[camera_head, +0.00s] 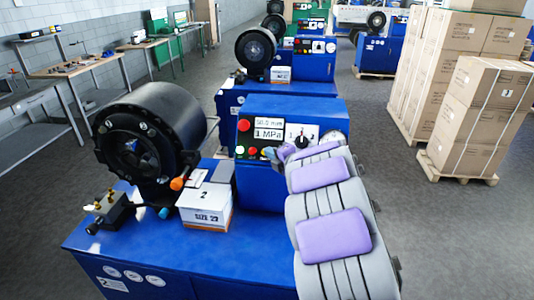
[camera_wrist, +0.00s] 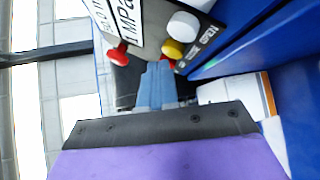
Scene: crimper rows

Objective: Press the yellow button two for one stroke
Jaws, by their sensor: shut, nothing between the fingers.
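The yellow button (camera_wrist: 172,48) shows in the wrist view on the control panel, between a white button (camera_wrist: 183,25) and a partly hidden red one. My gripper (camera_wrist: 157,68) is shut and empty; its blue fingertips are just below and left of the yellow button, overlapping the panel's edge in the picture. I cannot tell whether they touch it. In the head view my gripper (camera_head: 270,153) is at the right end of the lower button row on the blue crimper (camera_head: 222,190). The yellow button is hard to make out there.
A larger red button (camera_wrist: 118,52) protrudes left of my fingers in the wrist view. The black crimping head (camera_head: 135,145) and a small white box (camera_head: 205,206) stand on the bench left of my arm. Stacked cartons (camera_head: 470,115) stand at right, with open floor nearer me.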

